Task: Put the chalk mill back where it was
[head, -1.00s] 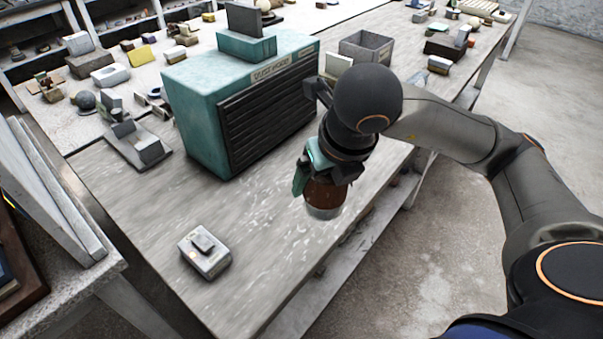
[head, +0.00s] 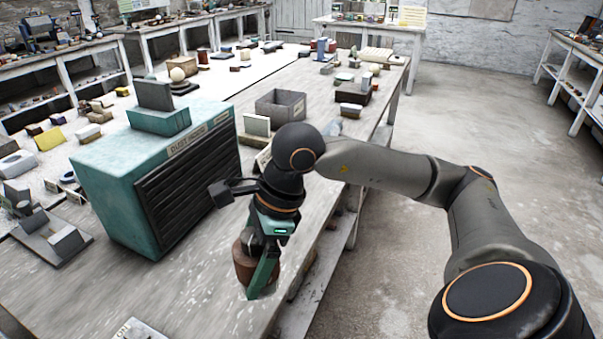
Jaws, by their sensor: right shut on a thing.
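The chalk mill, a brown rounded body (head: 242,264), shows at the lower middle of the head view, partly hidden behind a finger of my right gripper. My right gripper (head: 258,274) points down and is shut on the mill, with a green finger across its near side. The mill is over the worktable (head: 190,290), near its right edge. I cannot tell whether its base touches the tabletop. My left gripper is not in view.
A teal cabinet (head: 110,200) with a dark slatted front stands left of my right gripper. Behind are a grey open box (head: 280,105) and a small upright board (head: 257,125). A pale block (head: 138,331) is cut off at the bottom. The tabletop before the cabinet is mostly clear.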

